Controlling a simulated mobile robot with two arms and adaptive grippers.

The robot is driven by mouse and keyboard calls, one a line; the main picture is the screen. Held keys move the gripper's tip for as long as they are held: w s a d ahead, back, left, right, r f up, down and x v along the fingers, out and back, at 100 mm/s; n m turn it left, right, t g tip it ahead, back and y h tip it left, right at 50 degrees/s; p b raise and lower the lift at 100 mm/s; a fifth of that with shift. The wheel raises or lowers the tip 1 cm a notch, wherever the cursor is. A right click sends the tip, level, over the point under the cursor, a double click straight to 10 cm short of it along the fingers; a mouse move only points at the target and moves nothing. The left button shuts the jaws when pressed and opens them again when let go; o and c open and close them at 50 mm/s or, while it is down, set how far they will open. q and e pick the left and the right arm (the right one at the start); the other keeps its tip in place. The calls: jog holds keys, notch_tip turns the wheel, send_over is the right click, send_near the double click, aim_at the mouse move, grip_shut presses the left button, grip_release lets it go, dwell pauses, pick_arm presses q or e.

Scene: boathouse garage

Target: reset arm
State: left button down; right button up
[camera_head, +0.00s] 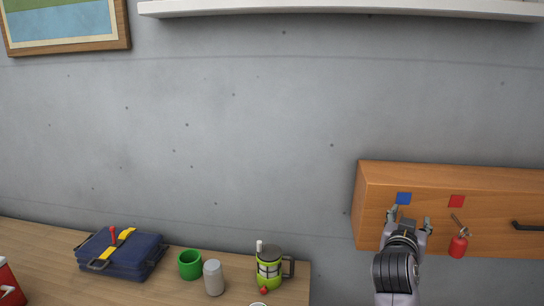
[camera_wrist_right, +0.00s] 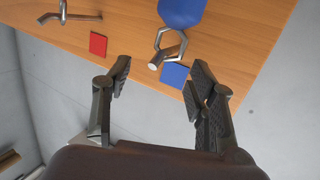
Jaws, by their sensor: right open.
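My right gripper (camera_head: 409,216) is open and empty in front of the wooden board on the right, just below a blue square (camera_head: 404,198). In the right wrist view, my right gripper (camera_wrist_right: 159,72) has its fingers spread apart with nothing between them. Beyond the fingertips, a blue object (camera_wrist_right: 181,12) with a metal loop is at a peg near the blue square (camera_wrist_right: 174,75). I cannot tell whether the loop touches the peg. My right gripper hides this object in the head view. My left gripper is out of view.
The wooden board (camera_head: 485,180) also bears a red square (camera_head: 456,201), a red object (camera_head: 458,246) hanging at a peg, and a dark handle (camera_head: 527,225). A table at lower left holds a blue case (camera_head: 125,258), green cup (camera_head: 190,264), grey cylinder (camera_head: 213,278) and green jug (camera_head: 269,270).

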jog(key=s+a+f+n+g+y, duration=0.25)
jog(key=s+f, duration=0.35)
jog(key=f, duration=0.4)
jog(key=s+a+f+n+g+y, duration=0.1)
jog(key=s+a+f+n+y, duration=0.2)
jog(key=s+f, duration=0.5)
jog(key=s+a+f+n+g+y, duration=0.25)
jog(key=s+a+f, duration=0.35)
jog(key=s, duration=0.4)
jog(key=s+a+f+n+g+y, duration=0.1)
jog(key=s+a+f+g+y, duration=0.15)
jog(key=s+a+f, duration=0.6)
jog(key=s+d+f+g, duration=0.1)
jog(key=s+d+f, duration=0.1)
jog(key=f, duration=0.9)
jog(key=s+d+f+g, duration=0.1)
jog(key=s+f, duration=0.1)
jog(key=f, duration=1)
jog(key=s+d+f+g, duration=0.1)
jog(key=s+d+f, duration=0.2)
jog(key=s+f, duration=1.3)
jog(key=shift+s+f+n, duration=0.3)
jog(key=shift+s+f, duration=0.1)
jog(key=shift+s, duration=0.2)
jog(key=shift+g, duration=0.25)
